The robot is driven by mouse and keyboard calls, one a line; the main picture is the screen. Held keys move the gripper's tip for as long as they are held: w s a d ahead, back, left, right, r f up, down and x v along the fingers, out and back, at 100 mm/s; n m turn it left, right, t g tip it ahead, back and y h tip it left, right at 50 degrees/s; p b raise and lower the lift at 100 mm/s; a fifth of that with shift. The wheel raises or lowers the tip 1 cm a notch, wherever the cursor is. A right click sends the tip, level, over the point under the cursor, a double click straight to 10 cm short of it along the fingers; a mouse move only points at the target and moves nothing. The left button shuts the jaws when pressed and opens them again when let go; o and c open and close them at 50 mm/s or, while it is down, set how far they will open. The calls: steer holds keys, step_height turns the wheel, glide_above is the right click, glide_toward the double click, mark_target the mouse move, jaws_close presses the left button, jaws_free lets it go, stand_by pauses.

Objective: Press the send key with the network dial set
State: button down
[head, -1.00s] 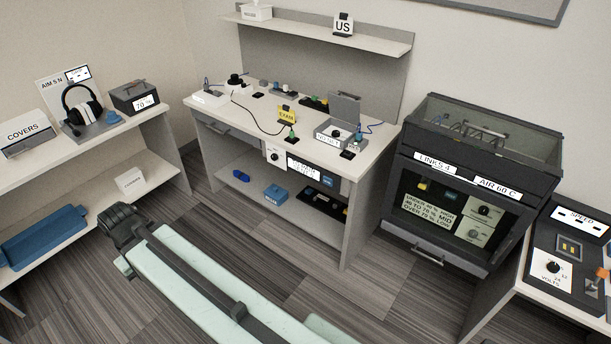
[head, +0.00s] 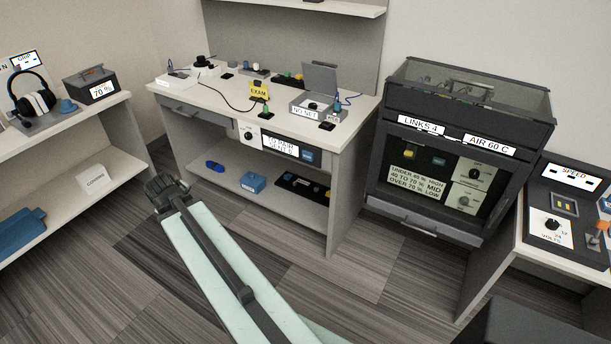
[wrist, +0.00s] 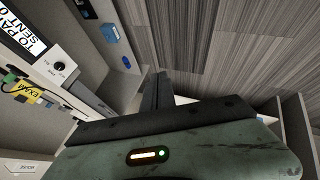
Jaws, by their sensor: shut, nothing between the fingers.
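A grey box (head: 306,101) with a raised lid stands on the middle bench, labelled "NO NET", with a dark dial (head: 313,106) on its top. A small tag beside it is too small to read. Under the bench top is a panel with a white-plated dial (head: 250,135), a display (head: 280,145) and a blue key (head: 308,156). The display (wrist: 22,30) reads in part "TO PAIR" and "SENT 0" in the wrist view, near the dial (wrist: 59,67). I cannot tell which part is the send key. My gripper (head: 165,186) is shut and empty, over the floor before the bench, apart from the panel.
The bench's lower shelf holds a blue box (head: 252,182) and a dark tray (head: 303,189). A cabinet (head: 440,170) labelled "LINKS 4" stands right, a speed and volts panel (head: 570,210) beyond it. A shelf unit (head: 95,185) stands left. The floor (head: 300,270) between is clear.

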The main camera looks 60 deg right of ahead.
mark_target(307, 156)
steer(key=s+d+f+n+t+h+b, duration=0.2)
steer(key=d+f+h+b, duration=0.15)
steer(key=d+b, duration=0.65)
steer(key=s+d+f+n+t+h+b, duration=0.25)
steer(key=d+f+b, duration=0.2)
steer(key=d, duration=0.95)
steer(key=s+d+n+t+h+b, duration=0.4)
steer(key=s+d+n+b, duration=0.5)
steer(key=s+d+b, duration=0.4)
steer(key=d+b, duration=0.1)
steer(key=b, duration=0.2)
steer(key=shift+s+f, duration=0.2)
steer(key=shift+f, duration=0.2)
steer(key=d, duration=0.8)
steer(key=shift+d, duration=0.35)
